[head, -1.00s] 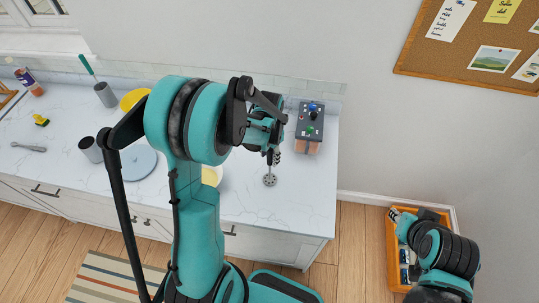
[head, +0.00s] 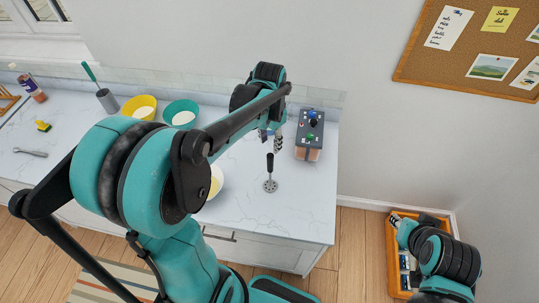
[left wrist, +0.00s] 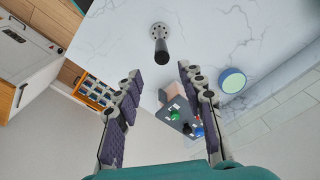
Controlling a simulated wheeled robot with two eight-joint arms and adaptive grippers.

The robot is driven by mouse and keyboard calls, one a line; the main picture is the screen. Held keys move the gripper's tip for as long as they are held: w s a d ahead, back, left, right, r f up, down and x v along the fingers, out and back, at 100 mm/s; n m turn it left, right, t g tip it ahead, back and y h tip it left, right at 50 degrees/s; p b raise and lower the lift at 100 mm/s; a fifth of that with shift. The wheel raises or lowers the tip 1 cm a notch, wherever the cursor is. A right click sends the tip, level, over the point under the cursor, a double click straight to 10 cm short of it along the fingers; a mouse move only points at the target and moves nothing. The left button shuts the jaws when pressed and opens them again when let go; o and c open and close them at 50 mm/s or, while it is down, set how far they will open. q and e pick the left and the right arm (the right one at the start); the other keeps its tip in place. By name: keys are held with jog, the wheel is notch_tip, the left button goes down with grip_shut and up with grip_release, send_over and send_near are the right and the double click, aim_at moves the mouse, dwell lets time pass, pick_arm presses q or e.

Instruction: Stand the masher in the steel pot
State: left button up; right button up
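The masher (head: 270,174) stands upright on the white counter, its black handle up and its round perforated steel head down. It also shows in the left wrist view (left wrist: 160,48), beyond the fingertips. My left gripper (head: 272,141) is just behind the masher in the head view, apart from it. In the left wrist view its fingers (left wrist: 158,80) are spread with nothing between them. A grey metal container (head: 107,100) holding a teal-handled tool stands at the back left; I cannot tell whether it is the steel pot. My right gripper (head: 397,216) is low at the right, too small to read.
A grey box with coloured knobs (head: 309,132) stands close right of my left gripper. A yellow bowl (head: 140,107) and a teal bowl (head: 181,113) are at the back. An orange crate (head: 392,262) is on the floor by my right arm. The counter's right front is clear.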

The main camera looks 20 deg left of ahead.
pick_arm(q)
jog(key=s+d+r+n+t, duration=0.2)
jog(key=s+t, duration=0.1)
jog(key=s, duration=0.3)
jog(key=s+d+r+n+t, duration=0.2)
jog(key=s+d+t, duration=0.1)
jog(key=s, duration=0.3)
jog(key=shift+s+d+r+t, duration=0.2)
jog(key=shift+s+r+t, duration=0.2)
